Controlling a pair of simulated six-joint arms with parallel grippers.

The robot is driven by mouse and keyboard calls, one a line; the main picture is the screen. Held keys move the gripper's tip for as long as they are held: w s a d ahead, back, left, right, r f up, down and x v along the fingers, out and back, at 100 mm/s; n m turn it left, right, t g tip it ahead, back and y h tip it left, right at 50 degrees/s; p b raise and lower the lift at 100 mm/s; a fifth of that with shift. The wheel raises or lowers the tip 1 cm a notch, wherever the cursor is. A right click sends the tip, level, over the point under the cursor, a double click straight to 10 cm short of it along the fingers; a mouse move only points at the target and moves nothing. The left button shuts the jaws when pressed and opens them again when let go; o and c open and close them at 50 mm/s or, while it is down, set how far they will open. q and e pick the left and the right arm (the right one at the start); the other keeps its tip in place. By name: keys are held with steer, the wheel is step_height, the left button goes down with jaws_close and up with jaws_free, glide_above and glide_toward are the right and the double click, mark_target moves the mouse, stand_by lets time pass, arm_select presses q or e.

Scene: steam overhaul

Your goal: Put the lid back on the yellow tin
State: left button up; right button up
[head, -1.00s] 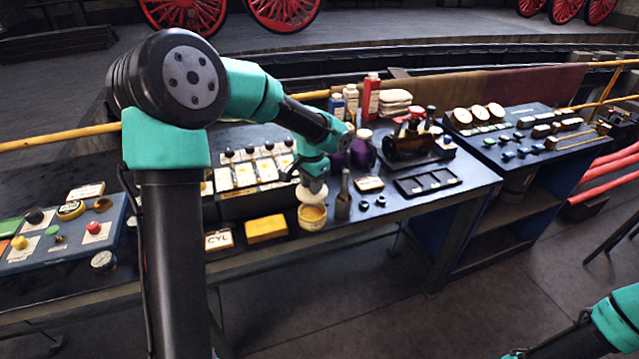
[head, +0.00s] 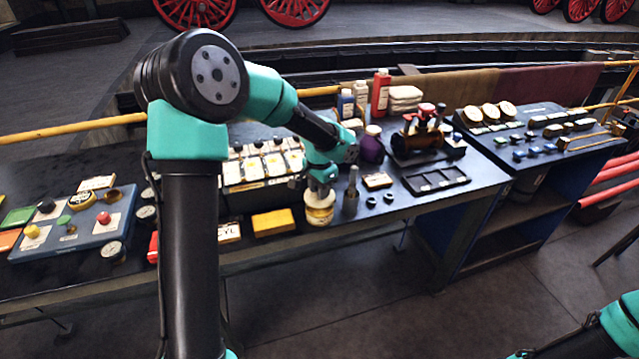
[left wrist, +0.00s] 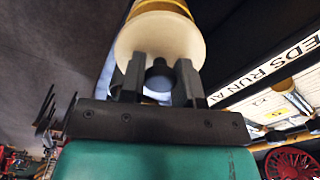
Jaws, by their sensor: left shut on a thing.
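The yellow tin (head: 319,215) stands near the front edge of the workbench, with a pale band round it. The cream lid (head: 318,200) lies over its top, level as far as I can see, with no clear gap. In the left wrist view the lid (left wrist: 160,38) is a pale disc with the yellow tin (left wrist: 160,6) directly beyond it. My left gripper (head: 321,187) is above the tin. Its fingers (left wrist: 158,80) are shut on the lid's dark knob. My right arm shows at the lower right, but its gripper is out of view.
A grey metal oil can (head: 351,195) stands close to the right of the tin. A yellow box (head: 273,222) lies to its left. A purple vessel (head: 371,148) and a small labelled box (head: 377,181) are behind and right. The floor in front is clear.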

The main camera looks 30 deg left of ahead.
arm_select(q)
steer(key=shift+f, duration=1.35)
steer(key=shift+f, duration=0.2)
stand_by(1.0)
steer(key=o, duration=1)
steer(key=shift+o, duration=0.4)
steer(key=o, duration=0.4)
steer(key=shift+r, duration=3.5)
